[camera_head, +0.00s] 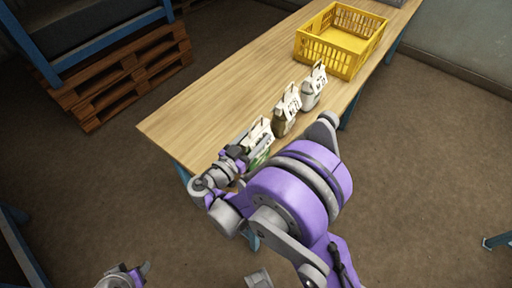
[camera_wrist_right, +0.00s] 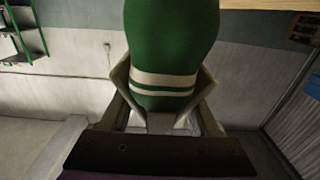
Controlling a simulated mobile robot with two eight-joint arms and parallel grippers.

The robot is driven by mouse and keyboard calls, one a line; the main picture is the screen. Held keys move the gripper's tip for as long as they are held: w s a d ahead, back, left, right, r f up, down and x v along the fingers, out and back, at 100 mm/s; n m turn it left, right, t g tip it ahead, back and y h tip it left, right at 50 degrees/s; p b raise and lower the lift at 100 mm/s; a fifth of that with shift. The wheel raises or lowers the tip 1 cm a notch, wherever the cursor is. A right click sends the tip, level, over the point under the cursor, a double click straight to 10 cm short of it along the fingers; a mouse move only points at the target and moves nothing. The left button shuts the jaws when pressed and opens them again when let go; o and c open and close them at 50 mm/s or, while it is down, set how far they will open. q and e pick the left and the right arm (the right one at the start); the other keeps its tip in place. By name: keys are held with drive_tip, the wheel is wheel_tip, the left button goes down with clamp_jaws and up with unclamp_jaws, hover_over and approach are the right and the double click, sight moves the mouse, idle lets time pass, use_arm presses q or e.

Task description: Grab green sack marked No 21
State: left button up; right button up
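The green sack (camera_head: 260,152) with a pale top is at the near end of the wooden table, partly hidden by my right gripper (camera_head: 237,152). In the right wrist view the sack (camera_wrist_right: 172,40) is dark green with two pale bands. It fills the gap between the fingers of my right gripper (camera_wrist_right: 165,85), which press against both its sides. Its number cannot be read. My left gripper (camera_head: 138,271) is low at the bottom left, away from the table; its opening is unclear.
A brown sack (camera_head: 286,113) and a whitish sack (camera_head: 312,90) stand farther along the table (camera_head: 205,105). A yellow crate (camera_head: 343,45) is at the far end. Wooden pallets (camera_head: 125,80) are at the left. The table's left part is clear.

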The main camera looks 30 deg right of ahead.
clamp_jaws()
drive_tip(key=shift+s, duration=0.1)
idle(1.1)
